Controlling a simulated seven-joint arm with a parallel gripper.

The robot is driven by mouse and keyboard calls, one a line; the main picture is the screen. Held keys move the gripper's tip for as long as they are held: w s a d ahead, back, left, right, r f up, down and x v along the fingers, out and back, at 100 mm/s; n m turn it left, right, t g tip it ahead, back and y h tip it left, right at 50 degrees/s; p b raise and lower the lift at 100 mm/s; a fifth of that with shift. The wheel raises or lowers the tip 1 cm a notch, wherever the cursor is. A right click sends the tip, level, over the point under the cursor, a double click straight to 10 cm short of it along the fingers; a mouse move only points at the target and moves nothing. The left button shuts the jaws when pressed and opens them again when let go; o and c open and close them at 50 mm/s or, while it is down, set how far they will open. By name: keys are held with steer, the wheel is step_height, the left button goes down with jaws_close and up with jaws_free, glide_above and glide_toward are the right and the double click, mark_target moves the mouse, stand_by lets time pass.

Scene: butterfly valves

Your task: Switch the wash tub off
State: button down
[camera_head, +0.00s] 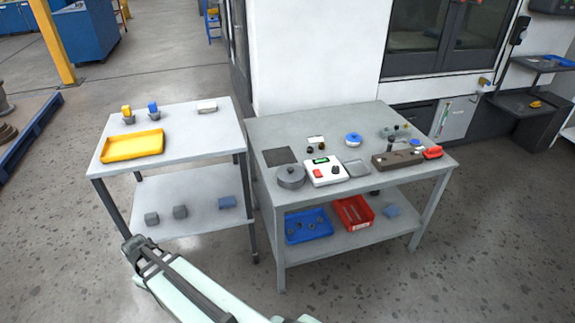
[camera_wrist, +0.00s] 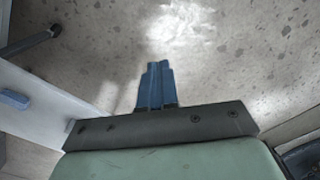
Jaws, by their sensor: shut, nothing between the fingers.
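A white control box (camera_head: 326,171) sits near the front of the right grey table. It has a small green display, a red switch (camera_head: 317,173) and a dark knob (camera_head: 335,170). A dark grey round lidded vessel (camera_head: 291,177) stands just left of it. I cannot tell for sure which of these is the wash tub, nor read the switch position. In the wrist view my gripper (camera_wrist: 158,70) has its blue fingers together and empty, over bare floor, apart from the controls. In the head view my arm reaches in from the bottom, in front of the left table.
Blue (camera_head: 308,240) and red bins sit below. A white table (camera_head: 200,125) with a yellow tray (camera_head: 133,157) stands left.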

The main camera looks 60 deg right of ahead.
steer(key=w+d+r+n+t, duration=0.1)
steer(key=d+r, duration=0.4)
steer(key=d, duration=0.8)
steer(key=w+d+r+n, duration=0.15)
steer(key=d+r, duration=0.35)
steer(key=d, duration=0.8)
step_height(320, 180, up, 17)
steer(key=n+h, duration=0.1)
steer(key=n, duration=0.4)
glide_above(317, 171)
steer(key=s+a, duration=0.1)
steer(key=s, duration=0.1)
steer(key=shift+w+a+r, duration=0.1)
steer(key=shift+w+r, duration=0.05)
steer(key=shift+w, duration=0.1)
steer(key=f, duration=0.4)
steer(key=w+f, duration=0.1)
steer(key=f, duration=0.4)
steer(key=d+f, duration=0.1)
steer(key=f, duration=0.4)
steer(key=shift+w+d, duration=0.1)
steer(key=shift+w, duration=0.05)
